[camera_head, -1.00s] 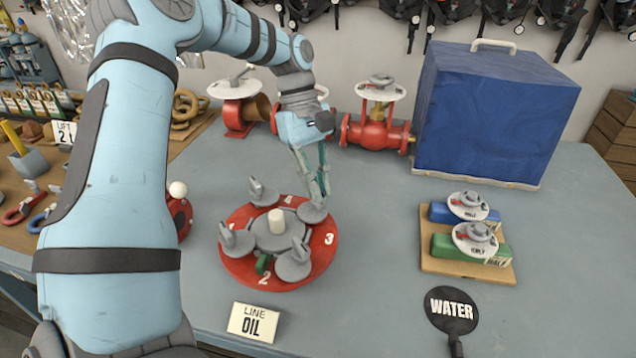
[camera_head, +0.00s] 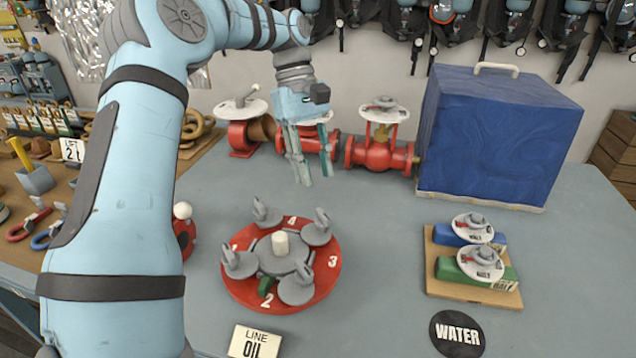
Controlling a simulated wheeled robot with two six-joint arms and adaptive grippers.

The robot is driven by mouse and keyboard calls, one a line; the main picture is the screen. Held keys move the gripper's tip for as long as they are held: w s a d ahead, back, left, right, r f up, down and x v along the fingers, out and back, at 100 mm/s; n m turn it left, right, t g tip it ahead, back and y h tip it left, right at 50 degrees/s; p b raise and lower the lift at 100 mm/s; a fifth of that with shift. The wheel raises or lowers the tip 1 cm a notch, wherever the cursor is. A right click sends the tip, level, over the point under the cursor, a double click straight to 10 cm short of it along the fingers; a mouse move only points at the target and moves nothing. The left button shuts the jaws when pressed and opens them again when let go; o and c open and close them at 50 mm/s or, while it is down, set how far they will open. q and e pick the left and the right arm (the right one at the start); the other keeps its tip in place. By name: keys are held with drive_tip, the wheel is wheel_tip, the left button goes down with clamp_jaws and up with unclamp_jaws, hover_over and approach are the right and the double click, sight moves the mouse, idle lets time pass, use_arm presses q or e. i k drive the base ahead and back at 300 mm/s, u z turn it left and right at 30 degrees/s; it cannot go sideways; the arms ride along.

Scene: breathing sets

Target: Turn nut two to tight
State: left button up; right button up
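A round red plate (camera_head: 322,285) with white numbers lies on the grey table. It carries several grey wing nuts around a grey hub with a pale central post (camera_head: 280,241). The numeral 2 is at the front, between the front-right wing nut (camera_head: 297,287) and the left wing nut (camera_head: 238,262); which one it labels I cannot tell. A back-right wing nut (camera_head: 318,228) and a back-left wing nut (camera_head: 263,212) also show. My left gripper (camera_head: 317,181) hangs above and behind the plate, fingers down and apart, empty, touching no nut. My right gripper is not in view.
A green piece (camera_head: 265,288) sits by the numeral 2. Red valves (camera_head: 377,154) stand behind, with a blue covered box (camera_head: 497,140) right of them. Two small valve blocks lie on a wooden board (camera_head: 432,270). An OIL sign (camera_head: 253,342) and WATER sign (camera_head: 457,334) are in front.

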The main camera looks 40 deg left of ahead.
sight(297, 288)
drive_tip(key=k, duration=1)
